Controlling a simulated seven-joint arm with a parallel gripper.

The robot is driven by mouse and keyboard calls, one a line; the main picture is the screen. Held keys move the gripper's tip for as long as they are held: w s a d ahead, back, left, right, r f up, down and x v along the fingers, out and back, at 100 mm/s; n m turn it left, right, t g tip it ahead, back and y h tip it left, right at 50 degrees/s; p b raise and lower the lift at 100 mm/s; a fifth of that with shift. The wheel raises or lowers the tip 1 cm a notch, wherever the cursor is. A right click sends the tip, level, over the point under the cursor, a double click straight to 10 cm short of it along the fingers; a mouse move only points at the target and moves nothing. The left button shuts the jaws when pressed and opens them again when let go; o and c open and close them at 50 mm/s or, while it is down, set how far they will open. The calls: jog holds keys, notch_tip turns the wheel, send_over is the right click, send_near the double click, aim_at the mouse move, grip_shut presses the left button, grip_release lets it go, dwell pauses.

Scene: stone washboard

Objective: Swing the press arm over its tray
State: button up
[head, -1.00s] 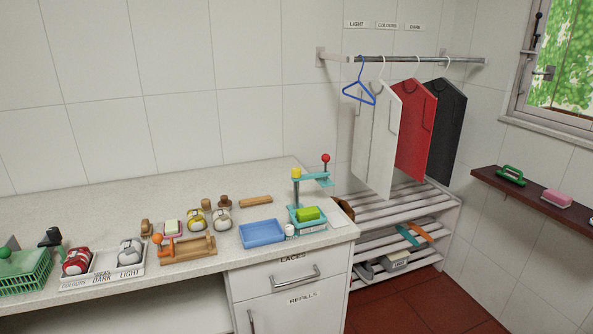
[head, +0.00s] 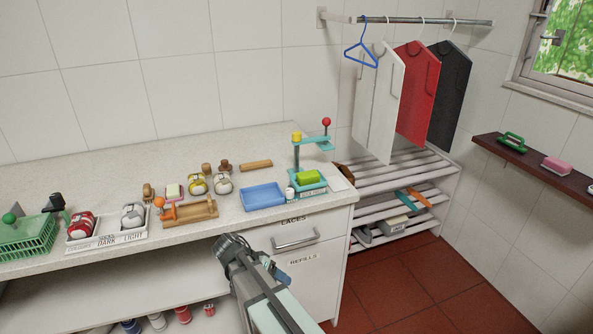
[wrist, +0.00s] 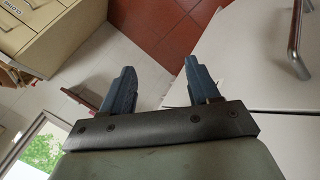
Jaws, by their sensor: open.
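The teal press stands at the right end of the counter in the head view. Its post (head: 296,157) has a yellow top, and its press arm (head: 315,143) reaches to the right with a red knob (head: 326,121) at its end. The press tray (head: 318,187) holds a green block (head: 308,177) at the foot of the post. I cannot tell exactly how far the arm overlaps the tray. My gripper (wrist: 158,70) is open and empty in the wrist view, its dark blue fingers apart. It is in front of the cabinet, below and away from the press.
A blue tray (head: 263,196) and a small white pot (head: 290,192) stand left of the press. A wooden rack (head: 190,213) with an orange ball is further left. The drawer handle (head: 295,239) sticks out below the counter. A slatted shelf (head: 410,172) stands to the right.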

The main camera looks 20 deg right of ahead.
jog(key=w+a+r+m+t+h, duration=0.15)
jog(key=w+r+m, duration=0.35)
jog(key=r, duration=1)
jog(key=w+a+r+m+h, duration=0.1)
jog(key=w+a+r+m, duration=0.35)
jog(key=r, duration=1.05)
jog(key=y, duration=0.2)
send_near(296, 132)
jog(key=shift+t+h, duration=0.25)
jog(key=x, duration=1)
jog(key=shift+s+a+f, duration=0.1)
jog(key=shift+s+f, duration=0.1)
jog(key=shift+s, duration=0.15)
grip_shut()
